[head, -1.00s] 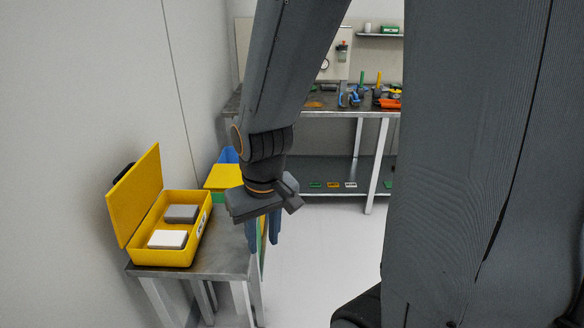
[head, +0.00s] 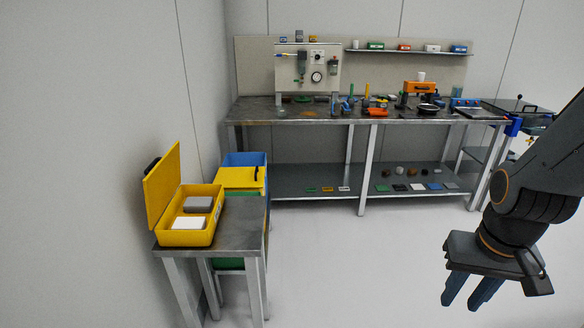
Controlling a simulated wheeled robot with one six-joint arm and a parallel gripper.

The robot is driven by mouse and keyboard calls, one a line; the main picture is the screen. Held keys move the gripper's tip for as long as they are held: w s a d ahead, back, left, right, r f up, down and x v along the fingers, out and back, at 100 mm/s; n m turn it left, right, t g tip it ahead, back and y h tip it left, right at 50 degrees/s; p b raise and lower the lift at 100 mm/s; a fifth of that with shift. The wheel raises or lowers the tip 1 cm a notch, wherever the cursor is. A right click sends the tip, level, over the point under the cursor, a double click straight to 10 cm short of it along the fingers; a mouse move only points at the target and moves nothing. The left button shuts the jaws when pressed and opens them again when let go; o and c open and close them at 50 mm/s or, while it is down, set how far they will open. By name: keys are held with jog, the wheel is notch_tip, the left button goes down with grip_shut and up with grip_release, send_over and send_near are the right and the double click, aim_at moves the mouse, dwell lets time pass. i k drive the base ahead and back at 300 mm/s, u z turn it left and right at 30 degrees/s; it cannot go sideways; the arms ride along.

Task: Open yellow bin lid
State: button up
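A yellow bin (head: 190,237) stands on a small metal table in the head view, at the left. Its yellow lid (head: 162,195) stands up, swung open to the left, with a dark handle on its outer side. A white block (head: 188,223) and a grey block (head: 198,204) lie inside. Behind it, a flat yellow panel (head: 240,178) with a small dark mark lies in front of a blue bin (head: 246,159). My gripper (head: 461,304) is at the lower right, far from the yellow bin. Its two blue-grey fingers are apart, with nothing seen between them.
The small metal table (head: 236,236) stands near the left wall. A long workbench (head: 330,120) with tools and a lower shelf (head: 350,180) holding small parts runs along the back. The floor (head: 350,260) between the small table and my gripper is clear.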

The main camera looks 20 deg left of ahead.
aim_at(231, 178)
jog(key=z, duration=0.15)
jog(key=i, duration=1.3)
jog(key=u, duration=0.3)
jog(key=i, duration=1.15)
jog(key=u, duration=1.55)
jog(key=i, duration=0.75)
jog(key=u, duration=0.8)
